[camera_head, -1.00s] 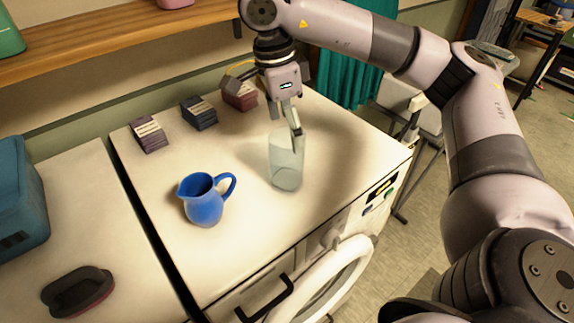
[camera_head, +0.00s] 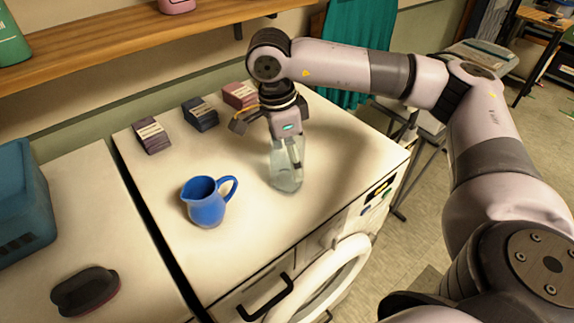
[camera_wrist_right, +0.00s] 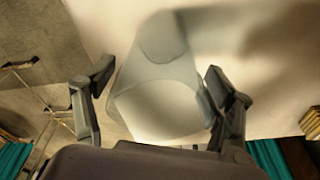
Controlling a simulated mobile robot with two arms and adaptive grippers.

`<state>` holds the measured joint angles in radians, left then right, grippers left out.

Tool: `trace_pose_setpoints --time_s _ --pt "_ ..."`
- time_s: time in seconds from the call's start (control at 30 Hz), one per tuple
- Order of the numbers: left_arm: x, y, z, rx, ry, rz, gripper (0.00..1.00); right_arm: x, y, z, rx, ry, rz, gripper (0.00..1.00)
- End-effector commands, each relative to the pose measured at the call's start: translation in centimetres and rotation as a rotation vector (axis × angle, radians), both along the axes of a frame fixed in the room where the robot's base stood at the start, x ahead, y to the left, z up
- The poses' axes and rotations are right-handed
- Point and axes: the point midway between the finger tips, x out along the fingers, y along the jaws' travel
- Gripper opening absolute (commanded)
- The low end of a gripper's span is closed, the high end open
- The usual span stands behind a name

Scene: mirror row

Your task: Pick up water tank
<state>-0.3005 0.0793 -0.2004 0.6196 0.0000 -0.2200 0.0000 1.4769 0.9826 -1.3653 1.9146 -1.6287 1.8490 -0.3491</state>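The water tank (camera_head: 287,180) is a clear, pale greenish container standing upright on the white washing machine top (camera_head: 250,235). My right gripper (camera_head: 286,157) has come down over it from above, with its fingers reaching along its upper part. In the right wrist view, the tank (camera_wrist_right: 160,100) lies between the two spread fingers of the right gripper (camera_wrist_right: 158,74). The right finger overlaps the tank's edge there; whether it touches I cannot tell. A narrow gap shows by the left finger. My left gripper is not in view.
A blue pitcher (camera_head: 206,203) stands to the left of the tank. Several small stacked packs, such as the dark one (camera_head: 200,114), lie along the back. A dark brush-like item (camera_head: 85,290) and a teal box (camera_head: 22,200) are on the left surface. A wooden shelf (camera_head: 130,32) hangs above.

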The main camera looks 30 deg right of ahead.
Motion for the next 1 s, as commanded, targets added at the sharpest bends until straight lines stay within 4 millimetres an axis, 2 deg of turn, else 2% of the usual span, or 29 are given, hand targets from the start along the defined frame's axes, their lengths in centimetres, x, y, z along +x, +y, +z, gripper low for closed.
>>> trace_pose_setpoints --time_s 0.07,0.67,1.0 --pt "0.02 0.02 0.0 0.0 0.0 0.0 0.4 0.0 0.01 0.03 0.0 0.0 0.0 0.68" --pt "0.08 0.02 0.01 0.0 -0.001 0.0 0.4 0.0 0.02 0.04 0.0 0.0 0.0 0.28" --pt "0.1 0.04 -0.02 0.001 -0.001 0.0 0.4 0.03 0.02 0.16 0.001 -0.001 0.0 0.27"
